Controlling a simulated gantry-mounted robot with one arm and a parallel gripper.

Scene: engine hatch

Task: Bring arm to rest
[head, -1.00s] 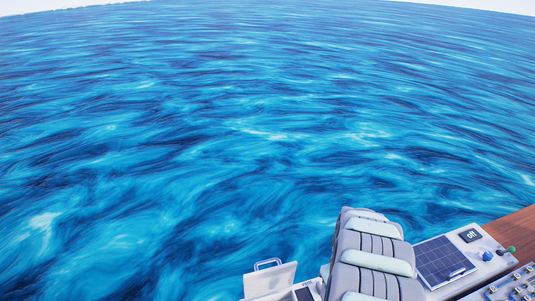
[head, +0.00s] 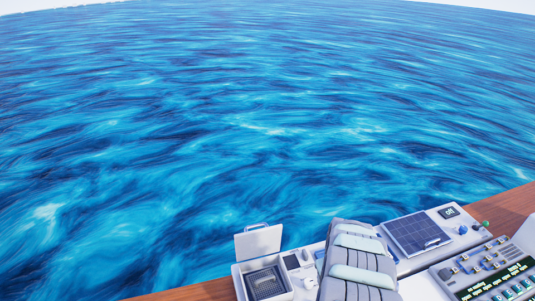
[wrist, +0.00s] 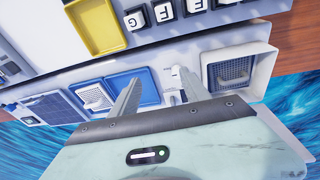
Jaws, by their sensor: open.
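My gripper (wrist: 157,97) shows in the wrist view, its two grey fingers spread apart with nothing between them. It hangs above the white console. My arm (head: 350,262), grey with pale green panels, rises at the bottom of the head view, where the gripper itself does not show. The fingertips point toward a blue-framed panel (wrist: 144,80) and a small white fitting (wrist: 172,88) on the console. I cannot tell how far above them they are.
An open hatch box with a grille (head: 266,284) and raised lid (head: 258,243) stands left of my arm. A solar panel (head: 416,233), an "off" display (head: 449,212) and a control panel (head: 490,272) lie to the right. A yellow tray (wrist: 92,26) shows in the wrist view. Water lies beyond the deck (head: 507,206).

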